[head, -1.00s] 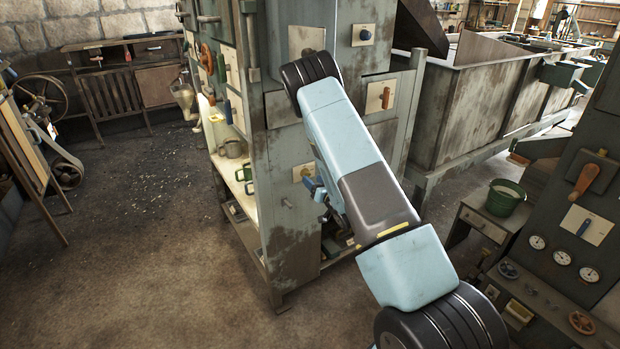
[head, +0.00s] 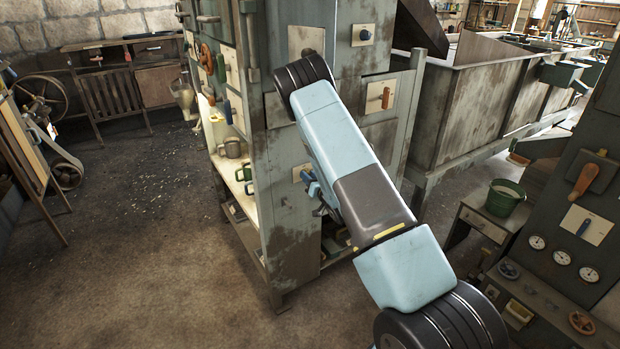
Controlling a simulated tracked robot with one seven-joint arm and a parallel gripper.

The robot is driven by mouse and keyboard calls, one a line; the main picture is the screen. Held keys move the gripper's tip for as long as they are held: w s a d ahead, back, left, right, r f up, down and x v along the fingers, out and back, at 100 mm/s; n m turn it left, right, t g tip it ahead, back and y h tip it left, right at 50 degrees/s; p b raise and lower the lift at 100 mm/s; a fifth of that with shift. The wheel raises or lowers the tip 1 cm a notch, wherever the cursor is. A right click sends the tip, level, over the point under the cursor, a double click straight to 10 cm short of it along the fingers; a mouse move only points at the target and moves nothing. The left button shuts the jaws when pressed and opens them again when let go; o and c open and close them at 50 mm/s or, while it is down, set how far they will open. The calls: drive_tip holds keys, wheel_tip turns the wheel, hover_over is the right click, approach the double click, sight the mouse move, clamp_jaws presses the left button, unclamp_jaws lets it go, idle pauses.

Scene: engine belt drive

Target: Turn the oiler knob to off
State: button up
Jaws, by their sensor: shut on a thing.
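My gripper (head: 312,186) is small and partly hidden behind my own arm, at the front of the tall grey-green cabinet. It is at a small cream plate (head: 299,171) on the cabinet's narrow face, and it is shut on a knob there, which I take for the oiler knob. The knob itself is mostly covered by the gripper, so its pointing direction cannot be read. No label can be made out at this size.
A control panel with gauges (head: 562,258) and a green bucket (head: 503,199) are at right.

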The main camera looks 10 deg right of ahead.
clamp_jaws()
drive_tip(key=shift+n, duration=0.3)
drive_tip(key=n, duration=1.7)
drive_tip(key=shift+s+a+f+n+y, duration=0.1)
drive_tip(key=shift+a+f+n+y, duration=0.1)
drive_tip(key=shift+f+n+y, duration=0.1)
idle(0.4)
